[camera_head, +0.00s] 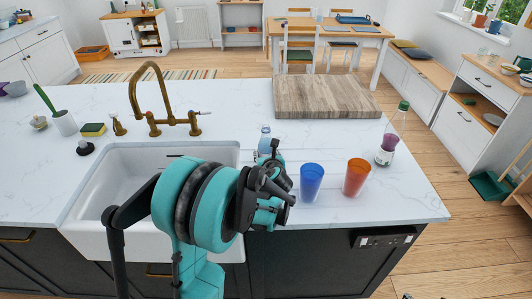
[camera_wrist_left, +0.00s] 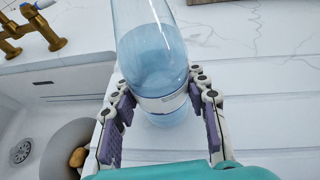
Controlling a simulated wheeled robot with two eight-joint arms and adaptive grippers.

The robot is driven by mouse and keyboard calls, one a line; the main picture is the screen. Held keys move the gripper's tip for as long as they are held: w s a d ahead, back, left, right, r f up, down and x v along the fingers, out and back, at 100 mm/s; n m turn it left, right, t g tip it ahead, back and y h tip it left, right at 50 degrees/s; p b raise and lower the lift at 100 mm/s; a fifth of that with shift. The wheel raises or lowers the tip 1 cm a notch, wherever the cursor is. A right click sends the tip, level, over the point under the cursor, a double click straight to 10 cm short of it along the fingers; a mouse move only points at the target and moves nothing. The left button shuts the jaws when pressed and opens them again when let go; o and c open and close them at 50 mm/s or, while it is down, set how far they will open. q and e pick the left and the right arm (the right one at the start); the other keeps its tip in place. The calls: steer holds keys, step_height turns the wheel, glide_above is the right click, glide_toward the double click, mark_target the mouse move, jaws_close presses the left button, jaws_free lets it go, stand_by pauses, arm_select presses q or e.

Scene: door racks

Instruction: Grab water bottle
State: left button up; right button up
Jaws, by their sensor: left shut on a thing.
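The water bottle is clear pale blue plastic with a light label band. In the head view only its top (camera_head: 265,132) shows behind my left gripper (camera_head: 272,185), on the counter to the right of the sink. In the left wrist view the bottle (camera_wrist_left: 152,50) stands between the fingers of my left gripper (camera_wrist_left: 160,110), one on each side, and the gripper is shut on it. Its base appears to be at the counter surface; whether it is lifted I cannot tell. My right gripper is not in view.
A blue cup (camera_head: 311,183) and an orange cup (camera_head: 356,177) stand right of the gripper. A green-capped bottle (camera_head: 391,140) stands farther right. A wooden board (camera_head: 325,98) lies behind. The white sink (camera_head: 85,205) and brass tap (camera_head: 160,95) are to the left.

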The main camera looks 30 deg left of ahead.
mark_target(268, 146)
arm_select(q)
steer(key=shift+r, duration=0.1)
steer(key=shift+r+p, duration=1)
steer(key=shift+r, duration=0.8)
steer(key=shift+d+r, duration=0.1)
steer(key=shift+r, duration=0.15)
steer(key=w+d+r+p, duration=0.2)
steer(key=d+r+p, duration=0.2)
steer(key=d, duration=0.7)
steer(key=shift+w+r, duration=0.25)
steer(key=shift+r, duration=1.05)
steer(key=shift+d, duration=0.1)
